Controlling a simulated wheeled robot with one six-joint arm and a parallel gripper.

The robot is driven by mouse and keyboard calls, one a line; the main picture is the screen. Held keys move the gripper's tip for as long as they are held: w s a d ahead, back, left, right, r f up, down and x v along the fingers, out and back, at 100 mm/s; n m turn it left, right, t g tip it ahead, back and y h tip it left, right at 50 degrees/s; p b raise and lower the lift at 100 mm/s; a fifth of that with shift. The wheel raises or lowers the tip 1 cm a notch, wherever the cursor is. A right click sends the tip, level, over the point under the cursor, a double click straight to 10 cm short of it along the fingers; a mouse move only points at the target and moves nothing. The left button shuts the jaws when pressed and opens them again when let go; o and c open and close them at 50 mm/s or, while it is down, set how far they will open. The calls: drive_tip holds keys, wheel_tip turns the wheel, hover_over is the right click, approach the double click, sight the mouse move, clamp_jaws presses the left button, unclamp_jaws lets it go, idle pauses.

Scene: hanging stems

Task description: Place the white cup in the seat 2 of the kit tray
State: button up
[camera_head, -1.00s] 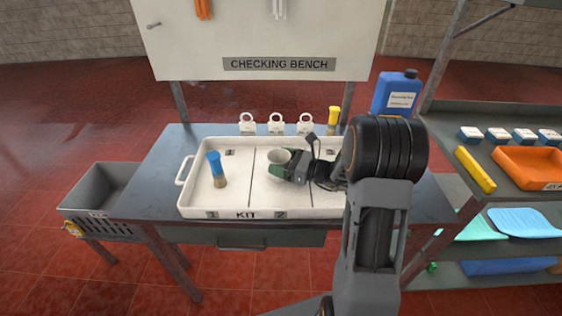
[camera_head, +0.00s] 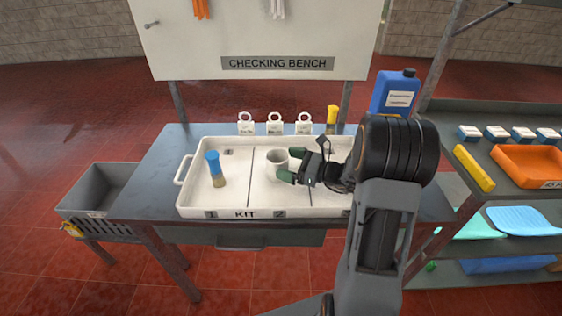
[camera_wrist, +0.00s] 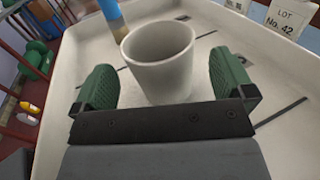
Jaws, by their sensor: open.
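The white cup (camera_head: 277,163) stands upright in the middle compartment of the kit tray (camera_head: 235,211), behind the label 2. In the wrist view the cup (camera_wrist: 160,62) stands just beyond and between my green fingertips, with gaps on both sides. My gripper (camera_head: 290,166) is open and empty, just right of the cup; its two fingers also show in the wrist view (camera_wrist: 160,85). A tube with a blue cap (camera_head: 216,170) stands in compartment 1. The right part of the tray is partly hidden by my arm.
Several white lot tags (camera_head: 275,124) and a yellow-capped bottle (camera_head: 332,117) stand behind the tray. A blue jug (camera_head: 394,93) is at the bench's right. A grey bin (camera_head: 98,188) is at the left and a shelf (camera_head: 510,180) at the right.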

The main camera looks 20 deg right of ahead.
drive_tip(key=shift+v, duration=2.15)
